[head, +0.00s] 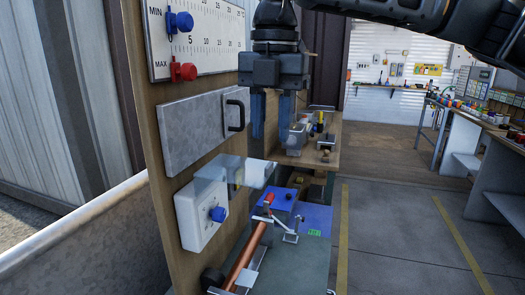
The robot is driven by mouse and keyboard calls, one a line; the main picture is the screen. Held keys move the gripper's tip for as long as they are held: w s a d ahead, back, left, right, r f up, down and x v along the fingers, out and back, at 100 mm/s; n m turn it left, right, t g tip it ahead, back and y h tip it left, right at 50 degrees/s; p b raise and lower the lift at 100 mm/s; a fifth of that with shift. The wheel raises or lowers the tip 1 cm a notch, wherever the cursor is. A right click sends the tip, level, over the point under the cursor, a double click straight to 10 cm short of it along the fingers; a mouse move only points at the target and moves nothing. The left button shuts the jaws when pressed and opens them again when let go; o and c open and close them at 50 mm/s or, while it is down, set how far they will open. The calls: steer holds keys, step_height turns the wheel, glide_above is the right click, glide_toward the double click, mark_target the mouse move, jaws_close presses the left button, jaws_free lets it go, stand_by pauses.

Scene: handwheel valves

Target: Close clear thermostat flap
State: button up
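The clear thermostat flap (258,175) sticks out from the wooden panel like a raised lid, above the white thermostat box (190,228). The box has a blue knob (217,214), which the flap leaves uncovered. My gripper (271,138) points down above the flap and a little to its right. Its two bluish fingers are apart with nothing between them. The fingertips look clear of the flap, but the exact gap in depth is hard to tell.
A grey door with a black handle (235,115) is on the panel above the thermostat. Higher up is a scale plate with blue and red sliders (183,72). Below stands a bench with a copper pipe (247,255) and a red-handled clamp (269,199). Open floor (400,235) lies right.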

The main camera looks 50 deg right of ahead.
mark_target(270, 164)
steer(key=shift+w+a+f+p, duration=0.1)
steer(key=shift+f+p, duration=0.35)
steer(key=shift+f, duration=2.45)
jaws_close()
